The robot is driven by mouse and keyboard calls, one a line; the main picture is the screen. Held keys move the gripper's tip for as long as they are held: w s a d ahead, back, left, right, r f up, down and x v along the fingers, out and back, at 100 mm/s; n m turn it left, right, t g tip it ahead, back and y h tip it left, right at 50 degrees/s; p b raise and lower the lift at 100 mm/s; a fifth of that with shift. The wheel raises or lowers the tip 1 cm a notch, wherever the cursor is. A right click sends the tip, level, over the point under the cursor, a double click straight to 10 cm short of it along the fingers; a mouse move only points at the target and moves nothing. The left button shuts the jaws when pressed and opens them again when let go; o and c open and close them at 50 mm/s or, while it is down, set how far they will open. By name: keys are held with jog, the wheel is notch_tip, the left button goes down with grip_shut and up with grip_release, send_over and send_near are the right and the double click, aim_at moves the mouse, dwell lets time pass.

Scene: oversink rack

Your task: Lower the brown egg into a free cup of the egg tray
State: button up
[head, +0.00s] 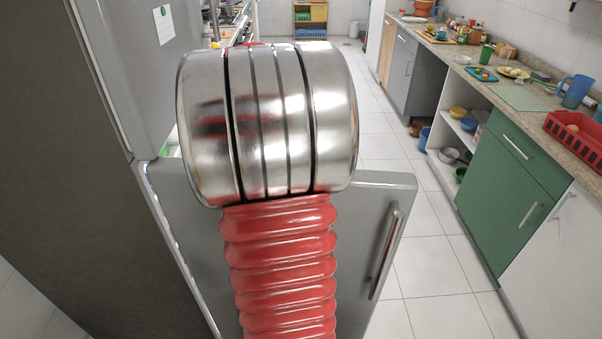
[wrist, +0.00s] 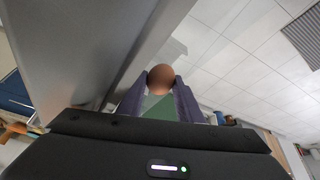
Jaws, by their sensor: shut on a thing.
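The brown egg (wrist: 160,76) shows in the wrist view, held between the tips of the two dark purple fingers. My gripper (wrist: 161,86) is shut on it. A green patch shows between the fingers below the egg; I cannot tell what it is. In the head view my red and silver arm fills the middle and hides the gripper and the egg. I cannot make out the egg tray in either view.
A grey fridge (head: 95,170) stands at the left, its lower door (head: 384,205) open behind my arm. The counter (head: 470,60) on the right holds dishes, a blue jug (head: 574,92) and a red basket (head: 578,136). The tiled floor (head: 400,180) between is clear.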

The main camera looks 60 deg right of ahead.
jog(key=shift+s+a+f, duration=0.1)
jog(key=shift+a+f, duration=0.15)
jog(key=shift+f, duration=0.35)
jog(key=shift+s+a+f, duration=0.1)
jog(key=shift+a+f, duration=0.1)
jog(key=shift+f, duration=0.35)
jog(key=o, duration=0.7)
jog(key=shift+o, duration=0.2)
jog(key=shift+r, duration=0.1)
jog(key=d+v, duration=0.1)
jog(key=v, duration=1.4)
jog(key=shift+r, duration=0.45)
jog(key=shift+s, duration=0.1)
